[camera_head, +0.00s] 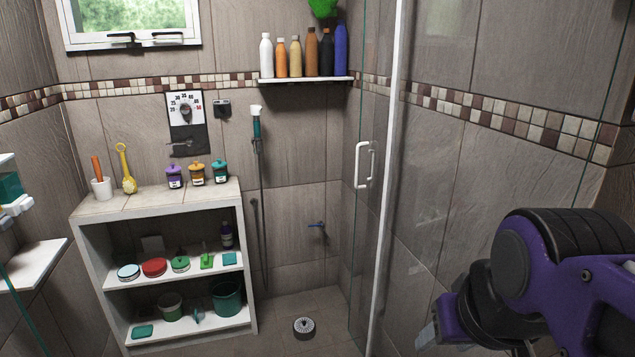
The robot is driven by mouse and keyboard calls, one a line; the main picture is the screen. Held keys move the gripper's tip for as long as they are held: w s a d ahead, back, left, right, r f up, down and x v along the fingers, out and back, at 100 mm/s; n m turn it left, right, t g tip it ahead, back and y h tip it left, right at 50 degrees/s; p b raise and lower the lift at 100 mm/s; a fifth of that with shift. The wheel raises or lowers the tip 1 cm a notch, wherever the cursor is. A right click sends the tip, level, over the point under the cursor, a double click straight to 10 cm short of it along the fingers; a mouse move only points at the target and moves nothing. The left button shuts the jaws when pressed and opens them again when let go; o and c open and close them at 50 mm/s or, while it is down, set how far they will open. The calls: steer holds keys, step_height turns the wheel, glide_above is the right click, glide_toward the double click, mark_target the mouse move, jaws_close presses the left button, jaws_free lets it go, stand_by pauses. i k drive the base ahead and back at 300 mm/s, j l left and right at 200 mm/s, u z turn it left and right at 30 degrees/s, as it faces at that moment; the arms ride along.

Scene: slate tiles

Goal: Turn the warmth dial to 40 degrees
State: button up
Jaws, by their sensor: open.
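The warmth dial (186,112) is on the tiled back wall, left of centre, above the shelf unit. It has a white face with numbers around the top and a dark knob in the middle. The numbers and the knob's pointing direction are too small to read surely. A dark panel with a lever-like handle (184,146) sits just below the dial face. My gripper (430,334) is at the lower right, far from the dial, on the near side of the glass. It is open and touches nothing that I can see.
A glass panel with a white frame (388,150) and white handle (363,165) stands between my arm and the dial. A shelf unit (160,202) stands below the dial, with several jars on top. A hand shower (257,130) hangs right of the dial. The floor has a drain (304,327).

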mark_target(185, 108)
steer(key=i+u, duration=0.5)
steer(key=u, duration=0.15)
steer(key=i+l+u, duration=0.1)
steer(key=i+u, duration=0.4)
steer(key=i+l+z, duration=0.1)
steer(key=i, duration=0.25)
